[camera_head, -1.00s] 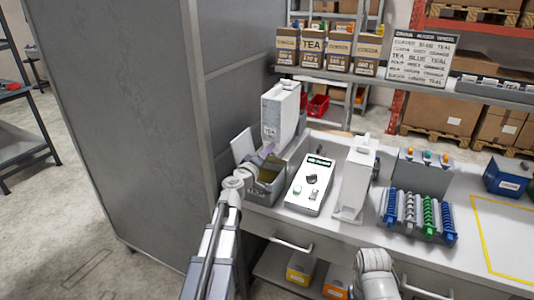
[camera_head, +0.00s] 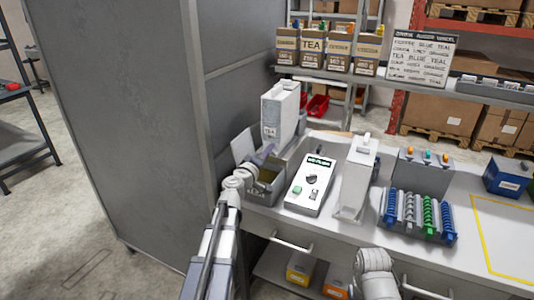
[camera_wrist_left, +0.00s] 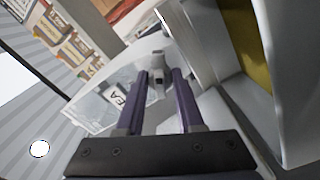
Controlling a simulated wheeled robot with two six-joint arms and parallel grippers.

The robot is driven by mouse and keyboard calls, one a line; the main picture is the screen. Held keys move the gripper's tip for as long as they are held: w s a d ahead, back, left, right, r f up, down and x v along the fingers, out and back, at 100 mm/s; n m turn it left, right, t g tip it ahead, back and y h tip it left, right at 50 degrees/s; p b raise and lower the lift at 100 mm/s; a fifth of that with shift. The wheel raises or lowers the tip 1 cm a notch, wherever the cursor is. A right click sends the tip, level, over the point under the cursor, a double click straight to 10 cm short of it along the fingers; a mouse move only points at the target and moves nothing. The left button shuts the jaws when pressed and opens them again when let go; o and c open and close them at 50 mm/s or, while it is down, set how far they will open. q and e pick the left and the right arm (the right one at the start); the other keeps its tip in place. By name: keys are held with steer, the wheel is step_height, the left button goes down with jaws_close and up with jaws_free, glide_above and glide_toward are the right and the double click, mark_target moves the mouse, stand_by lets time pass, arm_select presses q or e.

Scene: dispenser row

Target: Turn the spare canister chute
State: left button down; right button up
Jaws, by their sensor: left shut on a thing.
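A white canister (camera_head: 280,115) with a TEA label stands upright at the left of the counter, against the grey cabinet. The label also shows in the left wrist view (camera_wrist_left: 118,97). My left gripper (camera_head: 264,154) is low at this canister's front. In the left wrist view its two purple fingers (camera_wrist_left: 158,78) are shut on a small pale grey part (camera_wrist_left: 156,62) at the canister, which looks like its chute; the fingers partly hide it. A second white canister (camera_head: 357,180) stands apart to the right. I cannot tell which canister is the spare. My right gripper is not in view.
An open bin (camera_head: 267,190) sits just below my left gripper. A white control box (camera_head: 309,187) stands between the canisters. A rack of blue, grey and green augers (camera_head: 418,215) is at right. The grey cabinet (camera_head: 150,130) closes off the left side.

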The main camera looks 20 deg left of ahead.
arm_select(q)
steer(key=n, duration=1.1)
steer(key=shift+n, duration=0.3)
steer(key=n, duration=1.1)
steer(key=shift+n, duration=0.4)
steer(key=c, duration=0.9)
jaws_free()
